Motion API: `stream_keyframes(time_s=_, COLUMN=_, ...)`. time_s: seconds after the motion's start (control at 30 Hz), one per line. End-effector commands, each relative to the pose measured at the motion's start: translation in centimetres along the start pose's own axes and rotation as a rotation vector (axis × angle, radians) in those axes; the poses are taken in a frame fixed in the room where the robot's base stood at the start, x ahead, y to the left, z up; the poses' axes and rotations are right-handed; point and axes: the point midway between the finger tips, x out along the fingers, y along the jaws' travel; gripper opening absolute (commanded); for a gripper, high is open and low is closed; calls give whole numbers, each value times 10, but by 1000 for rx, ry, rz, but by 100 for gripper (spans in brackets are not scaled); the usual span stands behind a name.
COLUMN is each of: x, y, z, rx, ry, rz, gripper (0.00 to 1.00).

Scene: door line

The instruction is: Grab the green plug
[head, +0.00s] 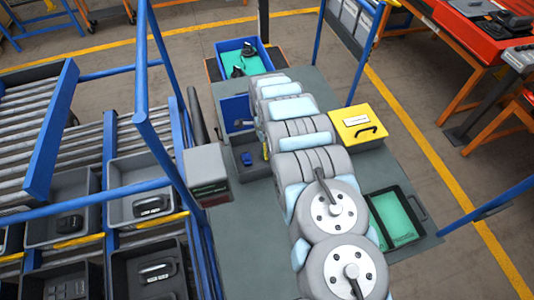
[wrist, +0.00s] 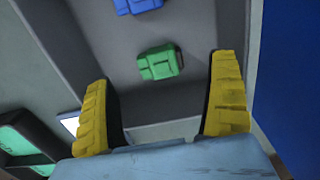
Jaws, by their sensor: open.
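The green plug (wrist: 160,62) lies in a grey bin (wrist: 200,25), near the middle of the wrist view. My gripper (wrist: 162,76) is open, with one yellow finger on either side below the plug in the picture. The fingers do not touch the plug, and nothing is between them. In the head view the grey bin (head: 250,178) stands left of my arm, and a sliver of yellow finger shows at its right edge. The green plug is hidden there.
A blue plug (wrist: 138,5) lies in the same bin, above the green one in the wrist view; it also shows in the head view (head: 246,159). A blue bin (head: 235,108) adjoins behind. A yellow box (head: 358,122) and a green-floored tray (head: 392,215) stand right of my arm.

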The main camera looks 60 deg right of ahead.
Motion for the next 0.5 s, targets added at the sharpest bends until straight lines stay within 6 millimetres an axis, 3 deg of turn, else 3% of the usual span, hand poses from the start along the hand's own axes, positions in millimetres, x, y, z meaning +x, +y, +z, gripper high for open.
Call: stream_keyframes(time_s=0.5, x=30, y=1, z=-5, rx=0, ry=-1, rz=-2, gripper=90)
